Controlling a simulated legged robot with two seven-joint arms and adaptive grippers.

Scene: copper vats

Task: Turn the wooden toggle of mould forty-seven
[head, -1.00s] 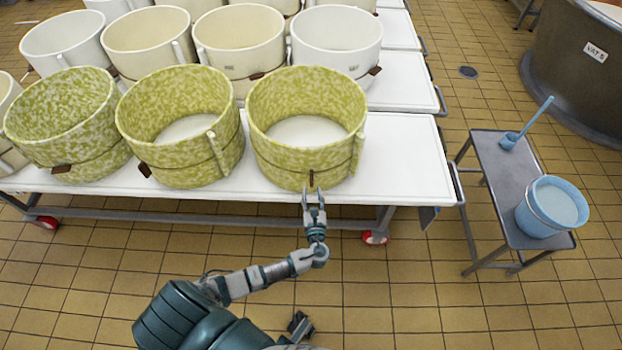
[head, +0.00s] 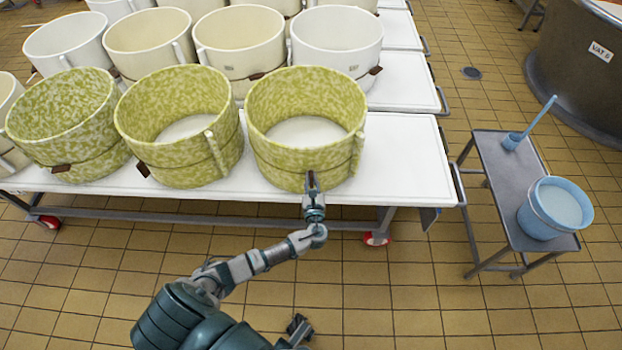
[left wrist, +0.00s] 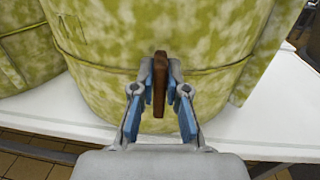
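The wooden toggle (left wrist: 159,84) is a narrow brown bar, upright, on the front of a green-speckled mould (head: 278,168). This mould is the rightmost of the front row. I cannot read a number on it. In the left wrist view the mould (left wrist: 110,85) fills the upper part, with a cord line around it. My left gripper (head: 312,186) is at the toggle, one finger on each side. In the left wrist view the gripper (left wrist: 160,80) looks closed on it, tips close against both sides.
Two more green-speckled moulds (head: 182,160) stand left on the white table (head: 410,165), with pale moulds (head: 240,45) behind. A grey side table (head: 512,185) at the right holds a blue bucket (head: 540,225). A dark vat (head: 575,80) stands far right. The tiled floor in front is clear.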

